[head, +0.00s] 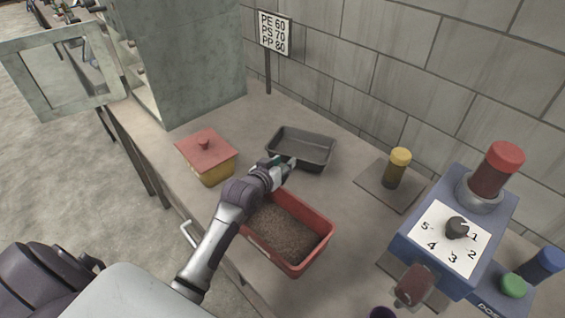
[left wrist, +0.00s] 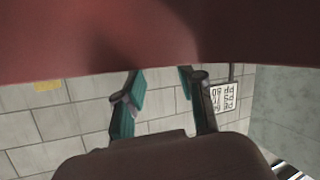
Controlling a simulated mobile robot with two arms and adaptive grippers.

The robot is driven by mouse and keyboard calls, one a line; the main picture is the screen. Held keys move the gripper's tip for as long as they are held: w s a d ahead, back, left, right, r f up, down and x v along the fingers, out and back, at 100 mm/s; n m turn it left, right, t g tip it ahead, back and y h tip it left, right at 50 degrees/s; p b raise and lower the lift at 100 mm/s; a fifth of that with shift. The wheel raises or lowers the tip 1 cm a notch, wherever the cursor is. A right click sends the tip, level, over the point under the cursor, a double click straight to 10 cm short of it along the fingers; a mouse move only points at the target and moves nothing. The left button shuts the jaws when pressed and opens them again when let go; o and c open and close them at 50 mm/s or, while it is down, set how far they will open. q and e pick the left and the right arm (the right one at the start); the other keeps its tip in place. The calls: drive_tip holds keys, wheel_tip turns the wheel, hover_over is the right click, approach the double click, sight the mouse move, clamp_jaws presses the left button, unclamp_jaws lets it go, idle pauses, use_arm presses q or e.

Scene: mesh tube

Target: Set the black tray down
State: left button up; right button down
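The black tray (head: 318,146), an empty dark rectangular pan, is at the middle of the bench and looks level and flat on it. My left gripper (head: 285,165) is at the tray's near-left edge, above the far end of a red bin. In the left wrist view its two teal-padded fingers (left wrist: 163,88) stand apart with a clear gap and nothing seen between them. The black tray is not seen there; a red surface (left wrist: 150,35) close to the camera covers the top. I cannot tell whether a finger touches the tray. My right gripper is not in view.
The red bin (head: 325,233) of brown granules lies under my left arm. A yellow box with red lid (head: 208,158) stands left. A yellow-capped jar (head: 396,168) stands right on a plate. A blue dial machine (head: 475,225) is further right. Behind are a sign (head: 274,32) and a wall.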

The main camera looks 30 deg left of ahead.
use_arm(q)
drive_tip(key=shift+o, duration=0.2)
drive_tip(key=shift+r, duration=0.45)
drive_tip(key=v, duration=1.2)
drive_tip(key=shift+r+b, duration=0.2)
drive_tip(key=shift+b, duration=0.1)
drive_tip(key=shift+f, duration=0.1)
